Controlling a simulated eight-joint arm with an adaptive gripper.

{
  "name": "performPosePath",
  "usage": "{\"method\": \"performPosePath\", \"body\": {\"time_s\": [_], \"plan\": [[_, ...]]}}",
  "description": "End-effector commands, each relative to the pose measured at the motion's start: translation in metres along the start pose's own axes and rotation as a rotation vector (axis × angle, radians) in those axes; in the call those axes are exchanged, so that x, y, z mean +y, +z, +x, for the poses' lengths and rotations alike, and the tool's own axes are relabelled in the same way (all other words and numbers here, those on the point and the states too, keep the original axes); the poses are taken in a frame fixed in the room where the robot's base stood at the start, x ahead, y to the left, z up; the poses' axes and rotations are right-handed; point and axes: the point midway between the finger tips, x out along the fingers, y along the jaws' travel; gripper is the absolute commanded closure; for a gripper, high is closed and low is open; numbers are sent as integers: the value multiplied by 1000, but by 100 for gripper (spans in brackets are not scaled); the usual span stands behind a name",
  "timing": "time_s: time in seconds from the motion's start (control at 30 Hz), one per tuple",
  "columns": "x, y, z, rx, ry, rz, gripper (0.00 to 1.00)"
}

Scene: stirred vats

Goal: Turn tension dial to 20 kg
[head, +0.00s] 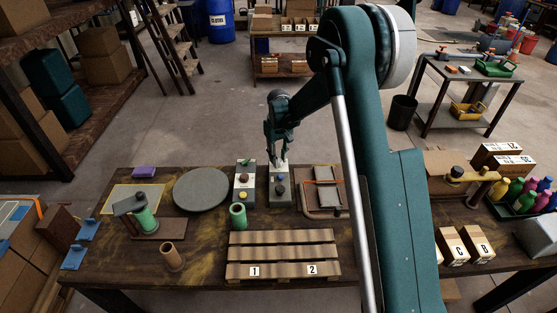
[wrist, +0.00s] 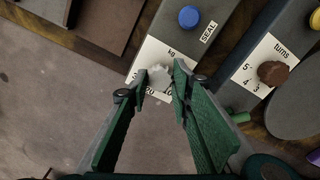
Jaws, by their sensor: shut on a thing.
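The tension dial (wrist: 159,76) is a pale knob on a white plate marked "kg" in the wrist view. My gripper (wrist: 161,80) has its green fingers closed around it, one on each side. The scale numbers are partly covered by the fingers, and I cannot read where the dial points. The dial's grey box (head: 281,197) stands near the far edge of the bench in the head view, with my gripper (head: 278,162) reaching down to its far end. A blue button (wrist: 189,17) marked "SEAL" sits on the same box.
A second grey box (head: 244,194) with a brown "turns" knob (wrist: 272,72) stands just left. A round grey turntable (head: 201,188) lies further left. A slatted pallet (head: 282,253) lies in front, and a framed board (head: 326,190) stands right.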

Motion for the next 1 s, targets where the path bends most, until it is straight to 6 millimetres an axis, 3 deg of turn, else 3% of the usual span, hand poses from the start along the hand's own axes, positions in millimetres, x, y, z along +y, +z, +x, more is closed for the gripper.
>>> {"method": "performPosePath", "body": {"time_s": [0.4,0.93,0.97,1.0], "plan": [[0,1,0,-1,0,247,90],[0,1,0,-1,0,284,90],[0,1,0,-1,0,284,76],[0,1,0,-2,0,284,71]]}}
